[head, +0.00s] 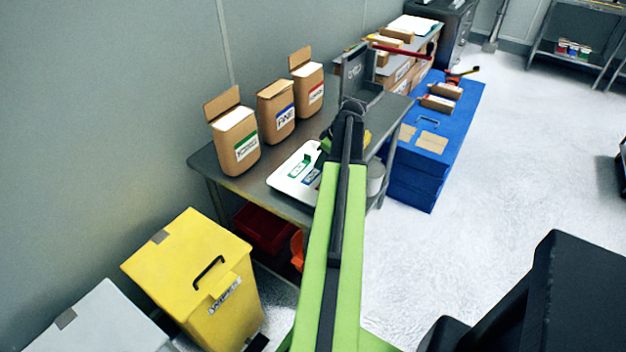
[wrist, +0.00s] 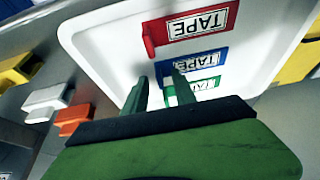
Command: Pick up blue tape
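The blue tape (wrist: 206,64) lies in a white tray (wrist: 105,50), between a red tape (wrist: 192,26) and a green tape (wrist: 204,87). Each has a white TAPE label. My gripper (wrist: 160,78) is open over the tray. Its two dark green fingers straddle the view of the blue tape's left end; I cannot tell if they touch it. The right finger covers part of the blue and green tapes. In the head view the tray (head: 283,178) sits on a grey table, with the blue tape (head: 312,177) partly visible beside my arm, which mostly hides my gripper.
Three cardboard boxes (head: 276,110) stand along the wall side of the table (head: 262,195). Orange (wrist: 74,119), white and yellow pieces lie beside the tray. A yellow bin (head: 190,265) stands in front, blue crates (head: 425,165) behind right.

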